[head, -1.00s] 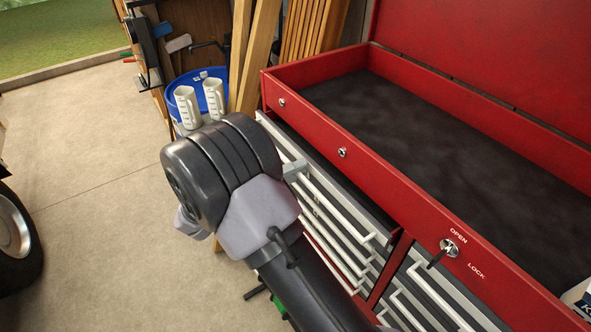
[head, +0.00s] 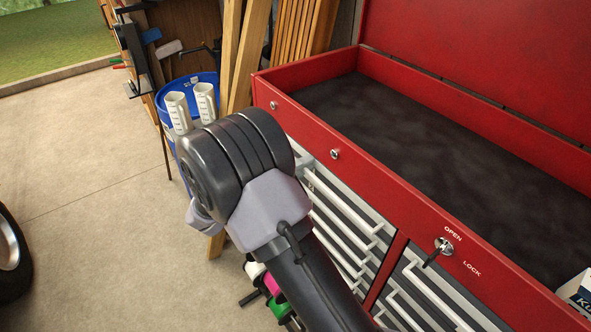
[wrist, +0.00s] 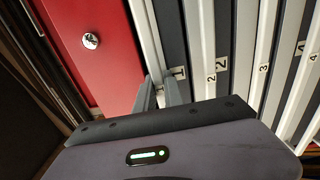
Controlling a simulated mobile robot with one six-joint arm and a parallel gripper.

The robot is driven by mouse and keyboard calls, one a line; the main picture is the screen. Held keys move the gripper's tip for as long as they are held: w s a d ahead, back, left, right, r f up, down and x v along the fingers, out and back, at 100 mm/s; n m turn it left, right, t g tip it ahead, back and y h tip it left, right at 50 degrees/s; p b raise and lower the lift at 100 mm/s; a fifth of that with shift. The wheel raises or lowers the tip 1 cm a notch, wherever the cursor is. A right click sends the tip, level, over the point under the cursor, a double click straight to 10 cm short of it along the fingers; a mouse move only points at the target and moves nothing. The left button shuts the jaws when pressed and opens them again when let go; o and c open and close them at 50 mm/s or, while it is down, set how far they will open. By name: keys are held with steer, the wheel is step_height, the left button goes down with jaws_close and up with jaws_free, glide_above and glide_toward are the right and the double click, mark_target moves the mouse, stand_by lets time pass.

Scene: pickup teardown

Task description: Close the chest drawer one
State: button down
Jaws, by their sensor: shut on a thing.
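The red tool chest (head: 385,185) stands at the right in the head view with its lid up. Drawer one, labelled "1" in the wrist view (wrist: 179,73), is the top drawer of the left column. In the head view its front now sits flush or nearly flush under the red rim, and no open interior shows. Part of that front is hidden behind my arm. My gripper (wrist: 160,92) is at drawer one in the wrist view, its fingers shut on the drawer's pale handle (wrist: 147,42). The fingertips are mostly hidden by my wrist in the head view.
Lower drawers with white handles (head: 345,232) lie below, and a second column (head: 440,290) is at right. A key sits in the lock (head: 443,246). A blue bucket (head: 207,83) and wooden boards (head: 243,60) stand behind. Open floor (head: 90,170) lies left.

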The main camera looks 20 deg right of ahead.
steer(key=c, duration=1.4)
jaws_free()
steer(key=shift+c, duration=0.2)
